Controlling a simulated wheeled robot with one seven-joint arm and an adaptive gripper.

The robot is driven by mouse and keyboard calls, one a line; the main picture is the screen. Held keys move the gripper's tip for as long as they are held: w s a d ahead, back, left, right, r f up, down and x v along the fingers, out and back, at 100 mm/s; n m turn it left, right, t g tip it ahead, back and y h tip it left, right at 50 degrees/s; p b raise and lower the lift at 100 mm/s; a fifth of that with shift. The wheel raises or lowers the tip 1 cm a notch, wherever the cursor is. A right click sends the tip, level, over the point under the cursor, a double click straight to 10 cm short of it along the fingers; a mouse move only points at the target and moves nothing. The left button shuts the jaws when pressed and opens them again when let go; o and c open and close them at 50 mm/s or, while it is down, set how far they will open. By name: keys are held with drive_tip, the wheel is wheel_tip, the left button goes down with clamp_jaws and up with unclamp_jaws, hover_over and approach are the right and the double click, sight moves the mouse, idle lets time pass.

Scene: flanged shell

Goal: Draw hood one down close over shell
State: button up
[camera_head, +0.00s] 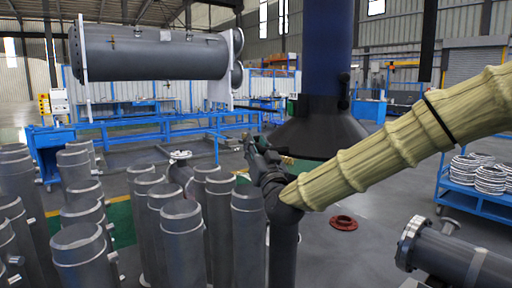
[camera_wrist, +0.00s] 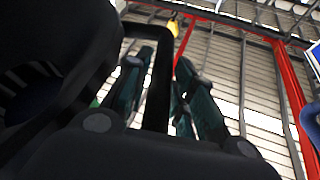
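A dark conical hood (camera_head: 318,132) hangs on a thick blue duct in the middle of the head view. A flanged grey shell (camera_head: 458,256) lies at the lower right, apart from the hood; I cannot tell whether it is the task's shell. My gripper (camera_head: 262,150) is at the left of the hood's lower rim. In the wrist view my gripper's two dark green fingers (camera_wrist: 160,88) are apart, with a black bar (camera_wrist: 160,98) between them. The bar looks like part of a handle. I cannot tell whether the fingers press on it.
Several upright grey cylinders (camera_head: 80,250) crowd the lower left. A large horizontal vessel (camera_head: 150,52) stands at the back left. A blue cart (camera_head: 480,195) with coils is at the right. A red flange (camera_head: 343,223) lies on open floor below the hood.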

drive_tip(key=shift+o, duration=0.8)
drive_tip(key=shift+r, duration=0.1)
drive_tip(key=shift+s, duration=0.1)
drive_tip(key=v, duration=1.2)
